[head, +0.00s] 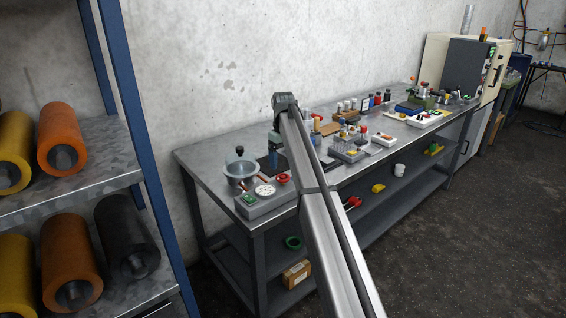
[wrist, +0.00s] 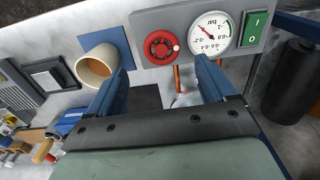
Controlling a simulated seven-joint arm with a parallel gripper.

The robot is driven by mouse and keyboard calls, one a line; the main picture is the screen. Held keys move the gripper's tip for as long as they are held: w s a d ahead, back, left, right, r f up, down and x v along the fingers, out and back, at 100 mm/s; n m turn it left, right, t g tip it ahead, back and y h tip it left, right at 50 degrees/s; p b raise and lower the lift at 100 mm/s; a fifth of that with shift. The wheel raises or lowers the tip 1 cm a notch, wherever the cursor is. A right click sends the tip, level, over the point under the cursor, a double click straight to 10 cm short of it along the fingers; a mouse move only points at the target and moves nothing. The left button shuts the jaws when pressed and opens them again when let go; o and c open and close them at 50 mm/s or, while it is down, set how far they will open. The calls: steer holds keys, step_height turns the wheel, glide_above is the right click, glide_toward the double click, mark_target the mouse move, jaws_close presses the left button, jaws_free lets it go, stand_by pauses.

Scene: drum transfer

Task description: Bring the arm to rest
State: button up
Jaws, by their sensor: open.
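My arm (head: 318,205) reaches from the bottom of the head view up over the near end of a metal workbench (head: 205,160), its bend highest above the bench. My gripper (wrist: 162,75) points down toward the bench top; in the head view it is mostly hidden behind the arm. Its two blue fingers are wide apart with nothing between them. In the wrist view a panel with a pressure gauge (wrist: 215,32), a red handwheel (wrist: 161,47) and a green switch (wrist: 254,30) lies beyond the fingertips. A cream cup (wrist: 95,68) on a blue square is beside the left fingertip.
A rack with a blue post (head: 135,120) stands at the left, holding yellow, orange and black rollers. Several small items crowd the bench farther right. A grey machine (head: 463,68) stands beyond. The floor at right is clear.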

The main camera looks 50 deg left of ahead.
stand_by(0.4)
